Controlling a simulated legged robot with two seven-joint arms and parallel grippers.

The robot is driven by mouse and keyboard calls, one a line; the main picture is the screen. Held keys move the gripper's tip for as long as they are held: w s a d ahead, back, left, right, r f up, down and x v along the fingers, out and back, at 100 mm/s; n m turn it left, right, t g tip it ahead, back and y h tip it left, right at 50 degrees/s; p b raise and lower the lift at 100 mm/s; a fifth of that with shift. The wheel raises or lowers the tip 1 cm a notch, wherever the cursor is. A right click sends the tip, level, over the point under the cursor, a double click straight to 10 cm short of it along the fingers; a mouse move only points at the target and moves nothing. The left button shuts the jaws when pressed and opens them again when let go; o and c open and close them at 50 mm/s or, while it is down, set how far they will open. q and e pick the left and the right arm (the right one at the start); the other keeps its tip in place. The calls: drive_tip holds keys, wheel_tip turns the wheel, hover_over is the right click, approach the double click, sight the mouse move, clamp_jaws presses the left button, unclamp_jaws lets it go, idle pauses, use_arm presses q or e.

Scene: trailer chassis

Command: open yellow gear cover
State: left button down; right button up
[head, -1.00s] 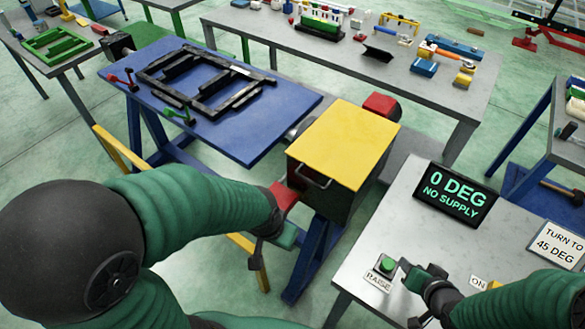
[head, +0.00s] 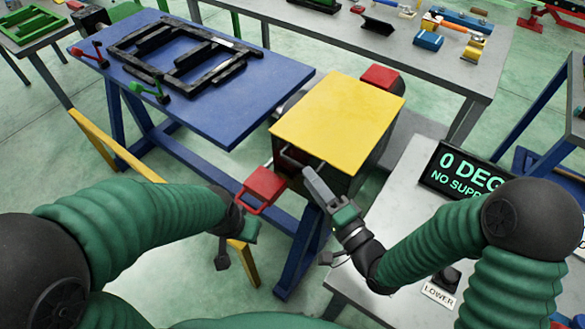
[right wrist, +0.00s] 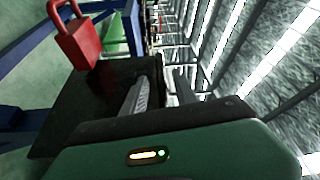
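The yellow gear cover (head: 340,122) lies flat and closed on top of a dark box (head: 345,180). Its dark bar handle (head: 300,158) is on the near edge. My right gripper (head: 312,180) is at the box's near side, just below and beside the handle; its two grey fingers stand apart in the right wrist view (right wrist: 160,88). Whether the handle lies between them is unclear. My left gripper (head: 243,216) is left of the box, with a red padlock (head: 268,184) at its tip, apparently held. The padlock also shows in the right wrist view (right wrist: 78,40).
A blue table (head: 255,110) with a black frame (head: 180,55) stands behind left. A grey table (head: 400,235) with a 0 DEG, NO SUPPLY display (head: 468,172) is at right. A red block (head: 380,76) is behind the box. A grey bench is at the back.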

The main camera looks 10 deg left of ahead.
sight(297, 162)
drive_tip(key=p+x, duration=0.2)
drive_tip(key=x, duration=0.6)
drive_tip(key=shift+w+a, duration=0.15)
drive_tip(key=shift+w, duration=0.1)
clamp_jaws()
use_arm(q)
drive_tip(key=shift+r, duration=0.4)
use_arm(e)
drive_tip(key=shift+r, duration=0.15)
idle(0.3)
